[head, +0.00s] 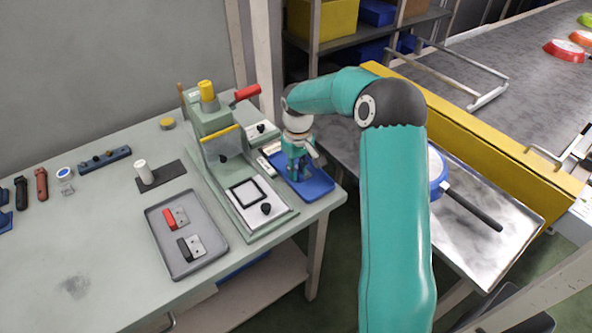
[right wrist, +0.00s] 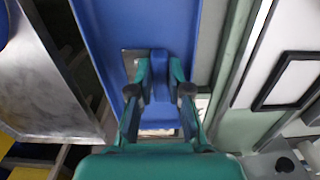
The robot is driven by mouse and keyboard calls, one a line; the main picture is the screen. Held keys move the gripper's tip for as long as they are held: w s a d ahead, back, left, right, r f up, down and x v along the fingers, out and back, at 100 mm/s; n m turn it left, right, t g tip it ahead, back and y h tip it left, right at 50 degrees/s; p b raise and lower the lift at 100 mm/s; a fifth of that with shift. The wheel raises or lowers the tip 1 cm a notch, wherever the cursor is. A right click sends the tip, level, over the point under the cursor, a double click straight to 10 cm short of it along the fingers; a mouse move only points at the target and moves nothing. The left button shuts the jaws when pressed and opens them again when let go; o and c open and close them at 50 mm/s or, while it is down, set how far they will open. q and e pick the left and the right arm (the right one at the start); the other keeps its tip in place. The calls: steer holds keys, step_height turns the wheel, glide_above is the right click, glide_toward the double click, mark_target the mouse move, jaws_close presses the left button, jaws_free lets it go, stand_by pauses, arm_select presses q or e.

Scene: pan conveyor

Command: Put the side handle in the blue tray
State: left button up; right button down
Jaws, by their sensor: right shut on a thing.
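The blue tray (head: 318,189) lies at the right end of the workbench, next to the green press. My right gripper (head: 297,172) points down over this tray. In the right wrist view, my right gripper (right wrist: 159,100) is shut on a blue side handle (right wrist: 160,82) with a grey metal plate (right wrist: 130,62). The handle is against the blue tray (right wrist: 150,22) in that view; I cannot tell whether it touches the tray floor. In the head view my gripper mostly hides the handle. My left gripper is not in view.
A grey tray (head: 160,222) holds a red handle (head: 176,217) and a black handle (head: 187,247). The green press (head: 225,150) stands close left of the blue tray. A pan (head: 437,172) sits on the metal table (head: 460,240) at right.

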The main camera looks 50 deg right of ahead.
steer(key=c, duration=1.4)
jaws_free()
step_height(320, 180, up, 12)
steer(key=shift+r, duration=0.1)
